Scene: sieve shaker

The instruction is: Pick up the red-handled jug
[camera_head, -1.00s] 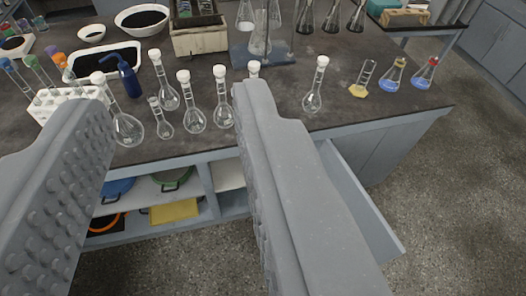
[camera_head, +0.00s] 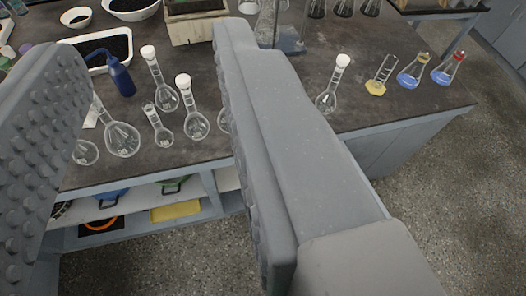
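No red-handled jug shows in this view. My gripper (camera_head: 148,45) is open. Its two grey, studded fingers stand wide apart over the front of the dark lab bench (camera_head: 290,150). Between the fingers I see several clear, round-bottomed, long-necked flasks (camera_head: 122,138), some with white stoppers, and a dark blue wash bottle (camera_head: 121,78). These stand on the bench beyond the fingers, and nothing is gripped. The right finger hides part of the bench and one flask. The left finger hides the bench's left part.
A white-stoppered flask (camera_head: 328,92), a yellow-based cylinder (camera_head: 377,82) and two blue-liquid flasks (camera_head: 412,72) stand at right. Dark-filled trays (camera_head: 104,52) and a box (camera_head: 196,30) lie behind. Shelves below hold a yellow item (camera_head: 175,212). Floor is clear at right.

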